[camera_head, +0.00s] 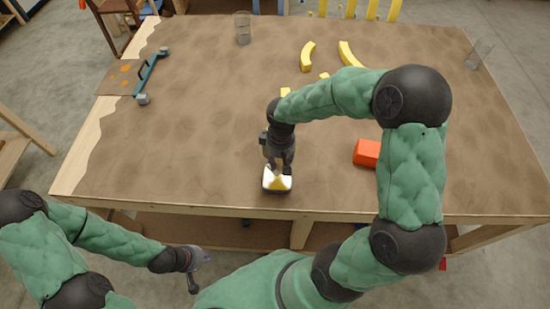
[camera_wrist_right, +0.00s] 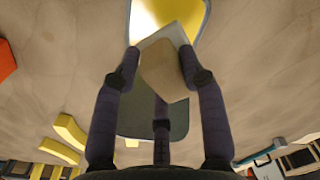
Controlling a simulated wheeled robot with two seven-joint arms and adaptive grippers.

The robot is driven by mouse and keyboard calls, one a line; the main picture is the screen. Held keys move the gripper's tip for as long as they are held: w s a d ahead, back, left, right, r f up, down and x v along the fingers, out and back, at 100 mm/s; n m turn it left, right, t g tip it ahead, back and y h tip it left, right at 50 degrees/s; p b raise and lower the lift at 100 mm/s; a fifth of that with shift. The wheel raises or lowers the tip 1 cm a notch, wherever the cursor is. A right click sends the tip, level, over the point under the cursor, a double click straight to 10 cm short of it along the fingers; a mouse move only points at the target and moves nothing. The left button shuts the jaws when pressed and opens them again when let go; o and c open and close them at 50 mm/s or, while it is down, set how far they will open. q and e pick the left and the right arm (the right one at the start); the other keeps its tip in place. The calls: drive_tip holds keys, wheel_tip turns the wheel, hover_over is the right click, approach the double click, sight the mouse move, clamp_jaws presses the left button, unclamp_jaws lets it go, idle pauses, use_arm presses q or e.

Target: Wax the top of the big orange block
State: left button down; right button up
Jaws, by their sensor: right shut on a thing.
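The big orange block (camera_head: 366,153) lies on the table to the right of my right gripper. Its edge also shows at the left of the right wrist view (camera_wrist_right: 6,55). My right gripper (camera_head: 278,168) points down near the table's front edge. It is shut on a pale beige block (camera_wrist_right: 168,70), gripped between its fingers. A shallow container with yellow contents (camera_head: 270,185) is right below that block. In the right wrist view the yellow (camera_wrist_right: 152,14) shows beyond the block; contact cannot be told. My left gripper (camera_head: 200,269) hangs empty in front of the table, its fingers apart.
Several yellow curved pieces (camera_head: 308,56) lie toward the back. A teal bar clamp (camera_head: 150,74) lies at the left, a clear glass (camera_head: 243,28) stands at the back and another (camera_head: 479,53) at the right. The table's middle left is clear.

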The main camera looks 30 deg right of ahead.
sight(280, 171)
drive_tip(key=shift+f+b, duration=2.2)
drive_tip(key=shift+f, duration=0.75)
drive_tip(key=shift+s+f+b, duration=0.1)
drive_tip(key=shift+f+b, duration=0.4)
drive_tip(key=shift+f, duration=0.1)
drive_tip(key=shift+r, duration=0.1)
drive_tip(key=shift+r+p, duration=2.65)
drive_tip(key=shift+r, duration=0.85)
